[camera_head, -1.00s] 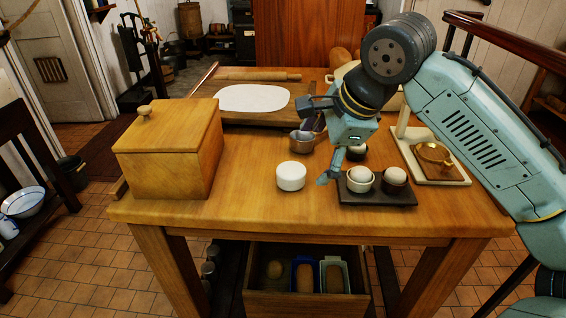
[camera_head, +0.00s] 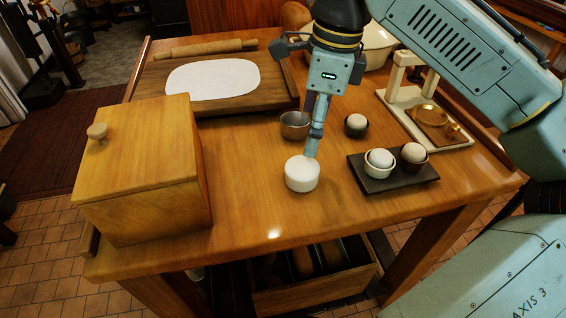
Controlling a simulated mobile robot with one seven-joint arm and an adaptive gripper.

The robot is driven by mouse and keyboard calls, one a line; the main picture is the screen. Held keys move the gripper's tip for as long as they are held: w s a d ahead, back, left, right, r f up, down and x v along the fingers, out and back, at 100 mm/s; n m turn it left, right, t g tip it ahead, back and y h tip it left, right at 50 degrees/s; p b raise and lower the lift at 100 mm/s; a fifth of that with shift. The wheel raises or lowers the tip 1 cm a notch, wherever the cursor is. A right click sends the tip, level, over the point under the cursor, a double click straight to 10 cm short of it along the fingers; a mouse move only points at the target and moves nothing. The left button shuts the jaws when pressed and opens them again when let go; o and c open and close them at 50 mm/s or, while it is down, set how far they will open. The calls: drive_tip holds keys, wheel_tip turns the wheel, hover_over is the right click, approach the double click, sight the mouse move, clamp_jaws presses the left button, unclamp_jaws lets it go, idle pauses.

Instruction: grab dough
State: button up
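A flat white sheet (camera_head: 213,79), which looks like rolled-out dough, lies on the wooden board (camera_head: 262,102) at the back left of the table. A small white round pot or dish (camera_head: 302,178) stands near the table's front middle; I cannot tell whether its white top is a lid or contents. My gripper (camera_head: 311,153) points down with its fingertips at the back rim of this pot, touching it or just above. The fingers line up edge-on, so their gap is hidden. Pale round balls sit in a white cup (camera_head: 380,170) and a dark cup (camera_head: 412,165).
A lidded wooden box (camera_head: 143,170) stands at the left. A metal cup (camera_head: 295,125) is just behind my gripper. The cups' dark tray (camera_head: 428,182) and a cream stand (camera_head: 398,95) are at the right. A rolling pin (camera_head: 205,49) lies behind the sheet. An open drawer (camera_head: 318,292) is below.

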hover_over(301, 175)
drive_tip(key=d, duration=0.1)
drive_tip(key=f, duration=0.5)
drive_tip(key=shift+w, duration=0.2)
drive_tip(key=f, duration=0.2)
drive_tip(key=f+p, duration=0.1)
drive_tip(key=f, duration=0.2)
drive_tip(key=shift+s+a+f+p, duration=0.15)
drive_tip(key=shift+a+f+p, duration=0.2)
drive_tip(key=shift+a, duration=0.05)
drive_tip(key=c, duration=1.4)
